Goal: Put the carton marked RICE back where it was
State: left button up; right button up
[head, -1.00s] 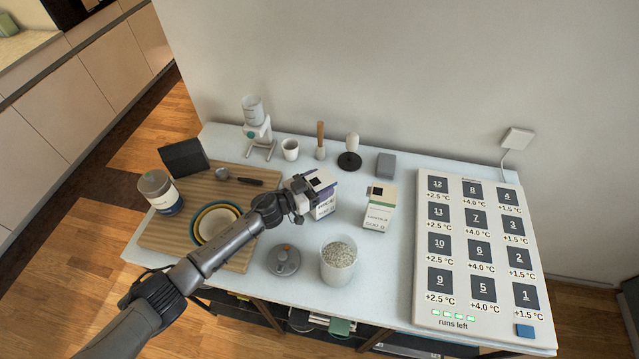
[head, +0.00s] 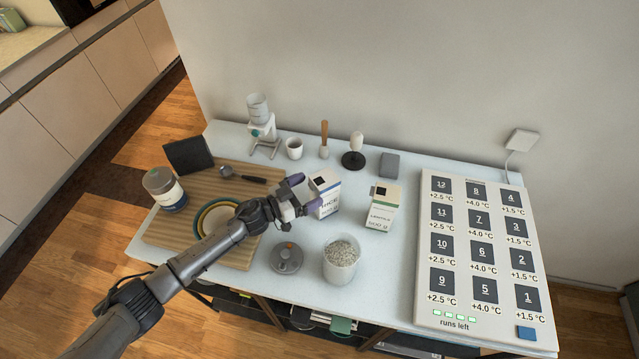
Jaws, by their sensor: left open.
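The RICE carton (head: 327,198) is a white box with a purple band and a dark opening on top. It stands upright on the pale table, left of the white and green carton (head: 382,209). My left gripper (head: 299,195) is open at the left side of the RICE carton, very close to it; I cannot tell whether they touch. My right gripper is not in view.
A tub of grains (head: 341,261) and a grey lid (head: 287,257) stand in front. A wooden board (head: 158,232) with bowls, a jar (head: 164,188) and a spoon lies left. A numbered panel (head: 463,260) fills the right. A cup (head: 294,148) stands behind.

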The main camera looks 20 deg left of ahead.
pick_arm(q)
jog(key=v, duration=0.6)
jog(key=shift+s+a, duration=0.2)
jog(key=shift+s, duration=0.05)
